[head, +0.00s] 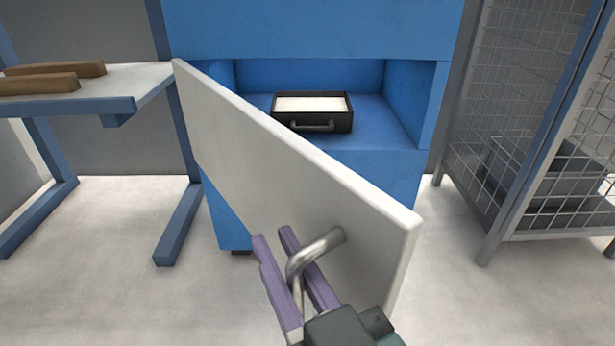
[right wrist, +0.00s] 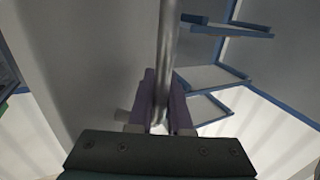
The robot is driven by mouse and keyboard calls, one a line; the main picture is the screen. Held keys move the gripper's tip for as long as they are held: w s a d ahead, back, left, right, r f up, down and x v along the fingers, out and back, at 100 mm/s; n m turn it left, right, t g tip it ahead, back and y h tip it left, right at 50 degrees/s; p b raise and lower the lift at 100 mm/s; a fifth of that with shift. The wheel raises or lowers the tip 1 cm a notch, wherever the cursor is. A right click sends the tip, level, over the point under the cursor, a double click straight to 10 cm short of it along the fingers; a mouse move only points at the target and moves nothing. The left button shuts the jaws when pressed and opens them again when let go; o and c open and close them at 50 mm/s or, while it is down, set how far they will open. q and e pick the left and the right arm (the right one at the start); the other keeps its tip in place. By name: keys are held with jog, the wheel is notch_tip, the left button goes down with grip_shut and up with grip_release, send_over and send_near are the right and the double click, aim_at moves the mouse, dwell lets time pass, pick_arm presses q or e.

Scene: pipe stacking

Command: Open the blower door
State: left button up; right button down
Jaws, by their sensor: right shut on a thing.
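The blower door (head: 285,175) is a thick white panel in the head view. It stands swung out from the left side of the blue blower cabinet (head: 315,30), which shows an open compartment. A bent metal handle (head: 318,250) sticks out near the door's free end. My right gripper (head: 275,245) is at this handle, its purple fingers on either side of it, shut on it. In the right wrist view the handle (right wrist: 166,60) runs down between the fingers (right wrist: 160,100). My left gripper is not in view.
A black tray (head: 340,122) with white contents sits in the compartment. A table (head: 130,85) with brown bars (head: 45,84) stands at the left. A wire mesh cage (head: 530,120) with a grey bin (head: 550,170) stands at the right. The floor between is clear.

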jog(key=shift+f, duration=0.1)
jog(key=c, duration=0.8)
grip_release()
jog(key=shift+c, duration=0.2)
jog(key=p+v, duration=0.4)
jog(key=v, duration=0.5)
jog(key=shift+s, duration=0.1)
jog(key=shift+s+d, duration=0.2)
jog(key=shift+s, duration=0.1)
